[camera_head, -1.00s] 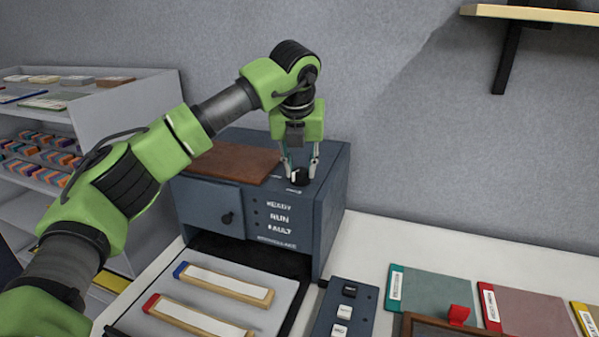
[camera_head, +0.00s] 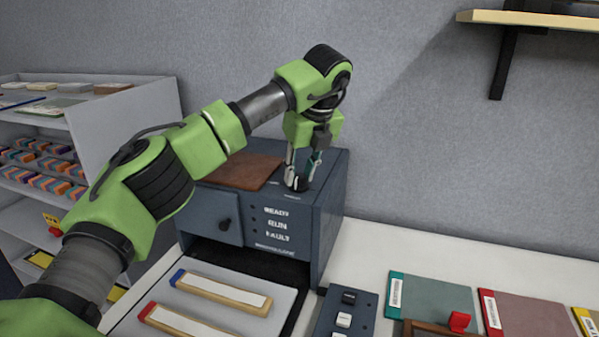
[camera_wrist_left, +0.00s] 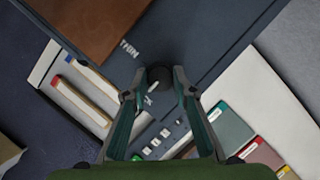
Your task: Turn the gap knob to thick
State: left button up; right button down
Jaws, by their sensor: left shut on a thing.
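The dark round gap knob (camera_head: 297,185) stands on top of the blue-grey machine (camera_head: 330,200), near its front right. My left gripper (camera_head: 300,176) points straight down and is shut on the knob. In the left wrist view the knob (camera_wrist_left: 158,77) sits between the two fingertips. A white THIN label (camera_wrist_left: 129,48) is on the machine top beside it. Another label (camera_wrist_left: 149,99) is partly hidden by a finger. My right gripper is not in view.
A brown plate (camera_head: 240,170) lies on the machine top. In front are a tray (camera_head: 205,270) with two wooden-edged strips and a button box (camera_head: 345,310). Coloured boards (camera_head: 435,295) lie at the right. A shelf (camera_head: 120,110) stands at the left.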

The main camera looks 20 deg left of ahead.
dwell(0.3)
pick_arm(q)
jog(key=o, duration=1.1)
jog(key=v, duration=1.2)
jog(key=shift+w+r, duration=0.1)
